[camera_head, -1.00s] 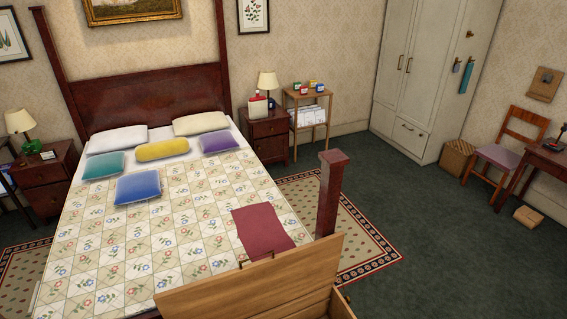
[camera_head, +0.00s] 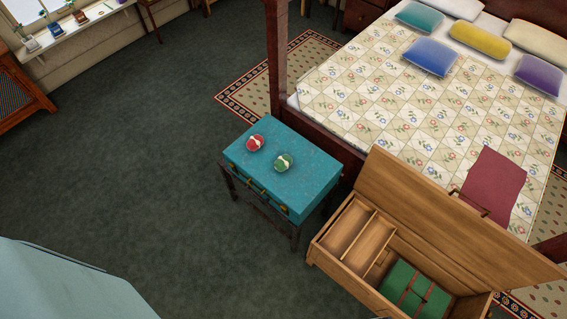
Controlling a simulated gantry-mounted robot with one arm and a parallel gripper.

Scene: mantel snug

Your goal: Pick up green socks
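A round green bundle with a white band (camera_head: 284,163), which looks like the rolled green socks, lies on top of a teal case (camera_head: 300,188) on a dark stand. A similar red bundle (camera_head: 255,142) lies to its upper left, apart from it. Both bundles are in plain view. My gripper is not in view.
An open wooden chest (camera_head: 340,275) stands right of the case, with dividers and a green folded item with red straps (camera_head: 415,290) inside. The bed (camera_head: 400,100) is behind. Green carpet (camera_head: 140,170) is clear on the left. A pale blue surface (camera_head: 60,290) fills the lower left corner.

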